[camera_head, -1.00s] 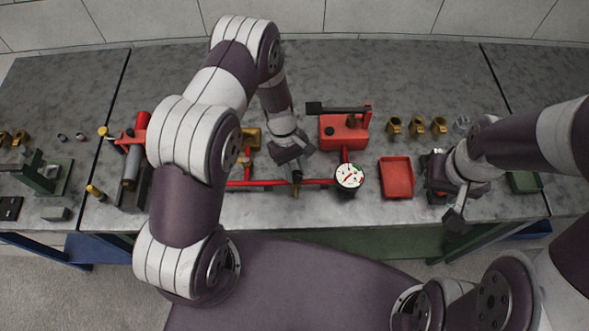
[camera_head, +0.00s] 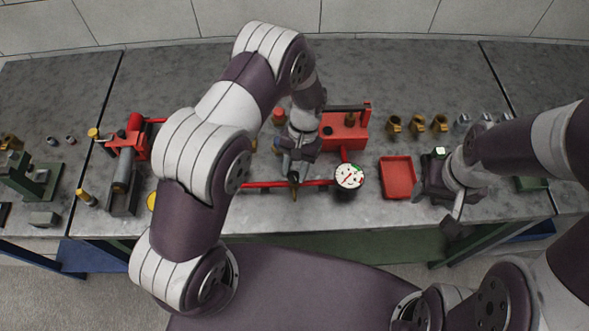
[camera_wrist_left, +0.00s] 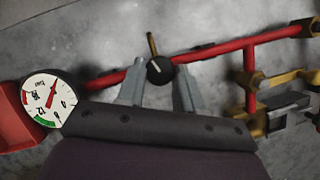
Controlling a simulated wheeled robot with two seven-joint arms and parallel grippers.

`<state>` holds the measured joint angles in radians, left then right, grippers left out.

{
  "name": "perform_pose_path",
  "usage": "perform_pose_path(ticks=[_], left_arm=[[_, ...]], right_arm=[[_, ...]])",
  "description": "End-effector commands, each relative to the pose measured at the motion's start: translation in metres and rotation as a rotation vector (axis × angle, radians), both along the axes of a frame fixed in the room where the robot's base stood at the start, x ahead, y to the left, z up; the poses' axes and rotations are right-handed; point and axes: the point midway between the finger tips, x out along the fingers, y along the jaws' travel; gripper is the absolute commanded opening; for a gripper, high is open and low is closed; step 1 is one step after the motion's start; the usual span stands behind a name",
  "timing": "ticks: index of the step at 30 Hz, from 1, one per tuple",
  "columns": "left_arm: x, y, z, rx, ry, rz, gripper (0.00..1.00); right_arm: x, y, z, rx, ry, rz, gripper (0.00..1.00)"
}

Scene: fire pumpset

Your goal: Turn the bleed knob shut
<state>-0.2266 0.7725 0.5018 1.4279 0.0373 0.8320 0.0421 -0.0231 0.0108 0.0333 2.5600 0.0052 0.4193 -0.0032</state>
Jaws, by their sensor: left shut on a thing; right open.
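The bleed knob (camera_wrist_left: 159,69) is a small round black knob with a white pointer line. It sits on the red pipe (camera_wrist_left: 104,82), with a thin brass spout (camera_wrist_left: 152,44) beside it. My left gripper (camera_wrist_left: 160,80) has one finger on each side of the knob and is shut on it in the left wrist view. In the head view my left gripper (camera_head: 295,172) points down over the pipe and mostly hides the knob. A round white gauge (camera_head: 349,176) is on the pipe to the right. My right gripper (camera_head: 455,218) is open and empty near the bench's front edge.
A red pump box (camera_head: 346,135) with a dark lever stands behind the pipe. A red tray (camera_head: 397,177) lies right of the gauge. Several brass fittings (camera_head: 417,124) stand at the back right. A red-and-grey vise-like tool (camera_head: 125,165) is at the left.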

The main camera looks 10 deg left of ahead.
Motion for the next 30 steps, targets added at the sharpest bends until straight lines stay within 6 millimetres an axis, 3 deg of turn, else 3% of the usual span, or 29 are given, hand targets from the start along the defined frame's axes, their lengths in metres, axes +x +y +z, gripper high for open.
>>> perform_pose_path(ticks=[15, 30], left_arm=[[0.0010, -0.0033, 0.0011, -0.001, -0.006, -0.315, 0.05], [0.0006, -0.0034, 0.0012, -0.001, -0.006, -0.369, 0.05]], right_arm=[[0.0000, 0.0000, -0.0061, 0.000, 0.000, 0.000, 0.61], [0.0000, 0.0000, -0.0067, 0.000, 0.000, 0.000, 0.61]])
